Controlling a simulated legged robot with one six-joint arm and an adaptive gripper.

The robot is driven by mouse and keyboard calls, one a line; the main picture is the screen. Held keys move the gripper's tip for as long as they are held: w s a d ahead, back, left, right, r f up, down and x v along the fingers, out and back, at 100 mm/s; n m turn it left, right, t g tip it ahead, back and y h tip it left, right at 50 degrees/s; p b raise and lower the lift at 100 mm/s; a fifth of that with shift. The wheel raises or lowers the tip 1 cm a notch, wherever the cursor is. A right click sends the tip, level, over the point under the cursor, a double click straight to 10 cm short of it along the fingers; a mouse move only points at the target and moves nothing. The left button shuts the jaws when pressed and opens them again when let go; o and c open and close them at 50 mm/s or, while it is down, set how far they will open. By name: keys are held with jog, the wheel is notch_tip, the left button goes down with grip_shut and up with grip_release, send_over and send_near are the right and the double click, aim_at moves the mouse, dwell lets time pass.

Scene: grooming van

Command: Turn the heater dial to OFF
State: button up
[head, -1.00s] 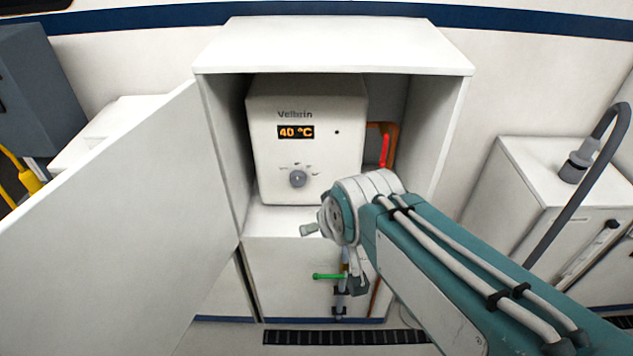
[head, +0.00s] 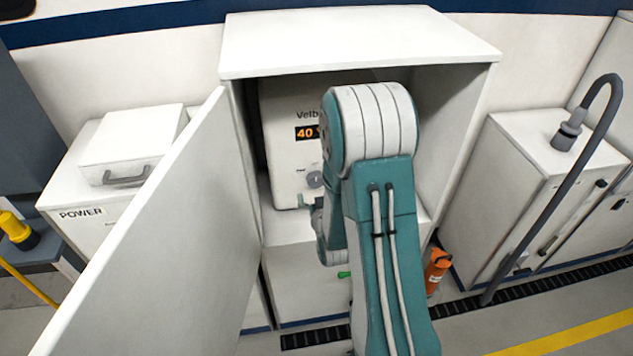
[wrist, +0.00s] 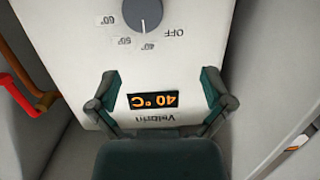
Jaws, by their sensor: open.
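The white heater (head: 282,120) stands inside an open cabinet, partly hidden by my arm. Its display (head: 306,132) starts with 40; the wrist view, upside down, shows the display (wrist: 153,101) reading 40 °C. The grey heater dial (head: 315,179) is below the display. In the wrist view the dial (wrist: 142,14) is cut by the top edge. Its white mark points at or near the 40 label, with OFF (wrist: 174,33) beside it. My gripper (wrist: 159,84) is open and empty, its fingers apart over the display side of the heater front, away from the dial.
The cabinet door (head: 165,235) stands open at left. The cabinet's right wall (head: 450,135) is close to my arm. A red handle (wrist: 18,92) on an orange pipe is beside the heater. A green handle (head: 344,274) is below, and an orange canister (head: 437,268) stands at right.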

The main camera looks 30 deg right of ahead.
jog(key=t+h, duration=0.1)
send_near(316, 183)
jog(key=shift+t, duration=0.4)
jog(key=x, duration=0.7)
jog(key=f+x, duration=0.1)
jog(key=x, duration=0.2)
jog(key=shift+w+d, duration=0.1)
jog(key=shift+r, duration=0.1)
jog(key=c, duration=1)
